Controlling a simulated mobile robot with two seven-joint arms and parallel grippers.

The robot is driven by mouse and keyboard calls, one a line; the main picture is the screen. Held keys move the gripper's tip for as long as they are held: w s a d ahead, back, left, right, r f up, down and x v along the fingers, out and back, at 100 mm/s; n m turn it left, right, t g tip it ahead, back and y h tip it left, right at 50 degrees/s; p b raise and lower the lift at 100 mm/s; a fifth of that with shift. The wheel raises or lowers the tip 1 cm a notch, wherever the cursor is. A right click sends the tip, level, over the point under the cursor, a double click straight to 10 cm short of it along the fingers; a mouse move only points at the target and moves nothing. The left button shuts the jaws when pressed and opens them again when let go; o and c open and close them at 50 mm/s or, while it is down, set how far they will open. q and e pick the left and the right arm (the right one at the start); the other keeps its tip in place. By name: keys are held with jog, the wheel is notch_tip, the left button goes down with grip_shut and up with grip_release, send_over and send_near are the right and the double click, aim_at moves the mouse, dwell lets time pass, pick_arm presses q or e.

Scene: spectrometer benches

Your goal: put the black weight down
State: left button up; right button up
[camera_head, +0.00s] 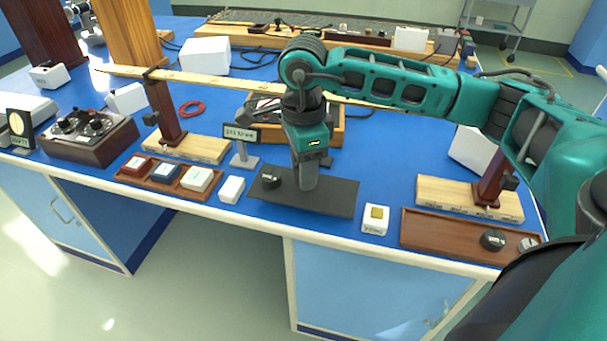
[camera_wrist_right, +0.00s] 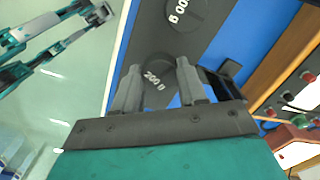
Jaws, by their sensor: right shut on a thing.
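My right gripper (camera_head: 308,186) points down over the dark grey mat (camera_head: 340,197) near the bench's front edge. In the right wrist view its two fingers (camera_wrist_right: 158,92) are closed on a black round weight marked 200 g (camera_wrist_right: 156,72). In the head view the gripper hides this weight. The weight is at or just above the mat; I cannot tell whether it touches. A second black weight (camera_head: 270,178) stands on the mat, left of the gripper, and also shows at the top of the right wrist view (camera_wrist_right: 195,10). My left gripper is not clearly seen.
A white block (camera_head: 232,189) and a small sign (camera_head: 241,134) stand left of the mat. A wooden tray (camera_head: 450,237) with another black weight (camera_head: 493,240) lies farther right. The mat's right part is clear.

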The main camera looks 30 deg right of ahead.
pick_arm(q)
jog(key=shift+d, duration=0.1)
pick_arm(e)
jog(key=shift+f, duration=0.95)
pick_arm(q)
jog(key=shift+f, duration=0.1)
pick_arm(e)
jog(key=shift+f+b, duration=0.25)
jog(key=shift+b, duration=0.05)
pick_arm(q)
jog(key=shift+w+d, duration=0.1)
pick_arm(e)
jog(key=o, duration=1.2)
jog(key=shift+r, duration=0.1)
jog(key=shift+r+p, duration=0.2)
jog(key=shift+p, duration=0.1)
jog(key=shift+r, duration=0.4)
pick_arm(q)
jog(key=shift+s+a+p, duration=0.2)
jog(key=shift+a+p, duration=0.15)
jog(key=shift+p, duration=0.15)
pick_arm(e)
notch_tip(320, 180, up, 11)
jog(key=shift+r, duration=0.1)
